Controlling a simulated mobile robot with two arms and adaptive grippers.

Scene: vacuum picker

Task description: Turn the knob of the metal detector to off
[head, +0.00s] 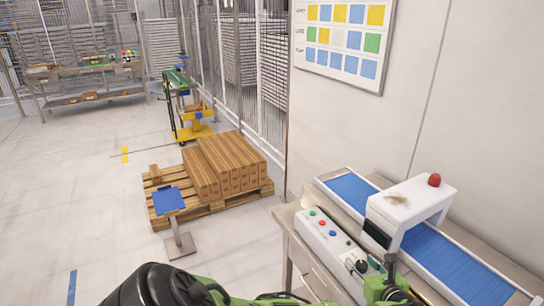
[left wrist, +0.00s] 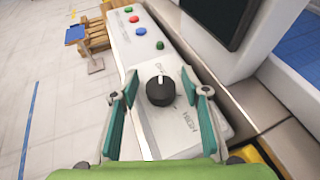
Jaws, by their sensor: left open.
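The metal detector (head: 408,203) is a white arch over a blue conveyor, with its control box (head: 325,243) beside it. The black round knob (left wrist: 160,92) is on the box's light panel in the left wrist view. Its white mark points up the picture, toward small lettering that looks like OFF. The word HIGH is printed at its lower right. My left gripper (left wrist: 158,80) is open, its green fingers on either side of the knob with gaps visible; I cannot tell their height above the panel. My right gripper is not in view.
Green, red and blue buttons (left wrist: 133,19) are farther along the box. The blue conveyor belt (head: 448,262) runs alongside, and a red lamp (head: 434,180) tops the arch. A pallet of cartons (head: 222,165) and a blue-topped stand (head: 168,200) are on the floor at left.

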